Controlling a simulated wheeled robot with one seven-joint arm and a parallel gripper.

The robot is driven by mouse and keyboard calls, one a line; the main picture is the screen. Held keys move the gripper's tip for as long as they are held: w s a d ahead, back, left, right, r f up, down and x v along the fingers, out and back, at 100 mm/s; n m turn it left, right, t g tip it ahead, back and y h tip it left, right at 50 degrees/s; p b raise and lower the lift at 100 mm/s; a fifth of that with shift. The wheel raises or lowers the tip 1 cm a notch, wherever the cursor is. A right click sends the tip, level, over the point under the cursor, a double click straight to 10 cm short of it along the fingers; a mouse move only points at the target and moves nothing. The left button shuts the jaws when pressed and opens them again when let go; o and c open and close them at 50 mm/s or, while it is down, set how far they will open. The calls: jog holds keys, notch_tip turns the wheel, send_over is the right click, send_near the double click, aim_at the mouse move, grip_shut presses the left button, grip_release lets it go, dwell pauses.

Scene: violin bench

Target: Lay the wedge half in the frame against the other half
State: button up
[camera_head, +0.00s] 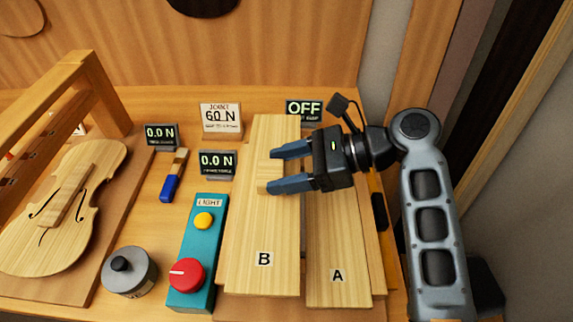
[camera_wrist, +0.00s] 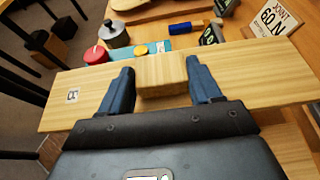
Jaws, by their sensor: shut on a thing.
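The wedge half B (camera_head: 262,225) is a long pale board with a small wooden block (camera_head: 267,182) on top. My gripper (camera_head: 271,171) has its blue fingers on either side of this block and is shut on it. In the wrist view the block (camera_wrist: 160,72) sits between the fingers, with board B (camera_wrist: 75,110) stretching to both sides. The wedge half A (camera_head: 338,285) lies to the right of B, partly hidden by my gripper. B's right edge runs close beside A. I cannot tell whether they touch or how high B is. The frame under them is mostly hidden.
Left of B stand a teal light box (camera_head: 192,255) with a red knob and a grey pot (camera_head: 129,271). A brush (camera_head: 174,176), small displays (camera_head: 217,163) and a joint card (camera_head: 221,120) are behind. A violin body (camera_head: 70,205) lies far left. An OFF display (camera_head: 304,108) stands at the back.

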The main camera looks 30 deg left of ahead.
aim_at(329, 204)
jog(key=shift+f+b, duration=1.95)
jog(key=shift+b, duration=0.35)
jog(key=shift+f, duration=1.1)
jog(key=shift+f+p, duration=0.15)
jog(key=shift+p, duration=0.5)
jog(key=shift+w+d+p, duration=0.35)
jog(key=shift+d+p, duration=0.2)
jog(key=shift+d, duration=0.05)
dwell(0.6)
jog(key=o, duration=1.3)
jog(key=shift+o, duration=0.2)
jog(key=v, duration=0.7)
jog(key=shift+w+d+b, duration=0.2)
jog(key=shift+d+b, duration=0.15)
jog(key=shift+b, duration=0.05)
